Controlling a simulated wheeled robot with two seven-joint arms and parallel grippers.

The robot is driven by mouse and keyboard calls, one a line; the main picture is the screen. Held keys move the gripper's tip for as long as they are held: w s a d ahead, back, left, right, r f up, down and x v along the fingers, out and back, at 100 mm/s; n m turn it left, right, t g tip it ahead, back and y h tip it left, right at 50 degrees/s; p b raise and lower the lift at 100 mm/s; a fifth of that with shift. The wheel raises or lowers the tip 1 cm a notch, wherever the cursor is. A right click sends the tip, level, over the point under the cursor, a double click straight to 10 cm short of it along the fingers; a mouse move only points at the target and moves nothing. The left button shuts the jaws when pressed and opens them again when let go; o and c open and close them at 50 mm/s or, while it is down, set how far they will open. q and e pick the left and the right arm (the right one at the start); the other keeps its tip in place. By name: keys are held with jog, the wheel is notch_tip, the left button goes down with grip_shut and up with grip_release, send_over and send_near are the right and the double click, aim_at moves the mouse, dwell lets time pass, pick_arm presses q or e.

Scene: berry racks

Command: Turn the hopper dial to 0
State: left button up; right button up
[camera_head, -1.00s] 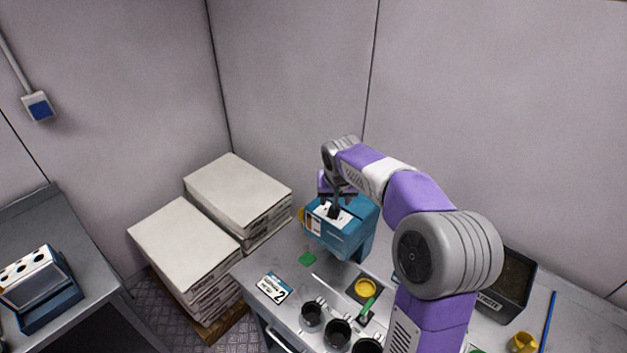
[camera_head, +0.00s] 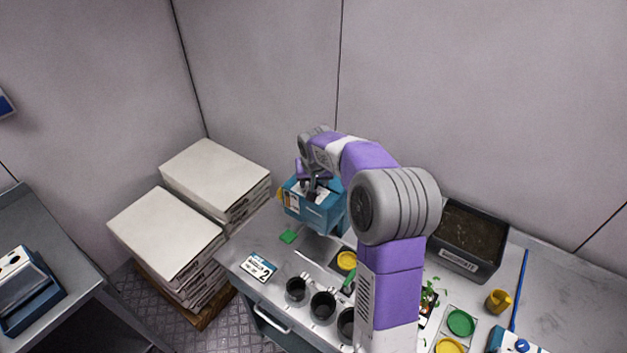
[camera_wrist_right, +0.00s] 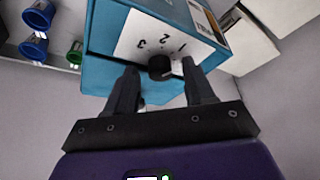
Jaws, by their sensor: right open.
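The blue hopper (camera_head: 318,213) stands at the back left of the bench, under my right arm. In the right wrist view its white dial plate (camera_wrist_right: 137,33) shows the numerals 1, 2 and 3. The round black dial knob (camera_wrist_right: 160,67) has a pale mark on its right side, below the 1; I cannot read a number there. My right gripper (camera_wrist_right: 160,78) is open, its two fingers on either side of the knob; I cannot tell whether they touch it. In the head view this gripper (camera_head: 310,189) is at the hopper's top. My left gripper is out of view.
A card marked 2 (camera_head: 259,266), black cups (camera_head: 297,290) and a yellow disc (camera_head: 347,260) are near the hopper. A soil box (camera_head: 468,240) stands to the right. White sack-like stacks (camera_head: 165,232) stand left of the bench.

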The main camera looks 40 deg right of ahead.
grip_shut()
jog(key=m, duration=0.1)
jog(key=m+g+h, duration=0.1)
jog(key=m, duration=0.1)
jog(key=shift+w+a+m, duration=0.15)
jog(key=shift+m, duration=0.15)
jog(key=m+g, duration=0.1)
jog(key=m, duration=0.3)
jog(key=shift+w+h, duration=0.1)
jog(key=shift+h, duration=0.3)
jog(key=shift+m+g, duration=0.3)
grip_release()
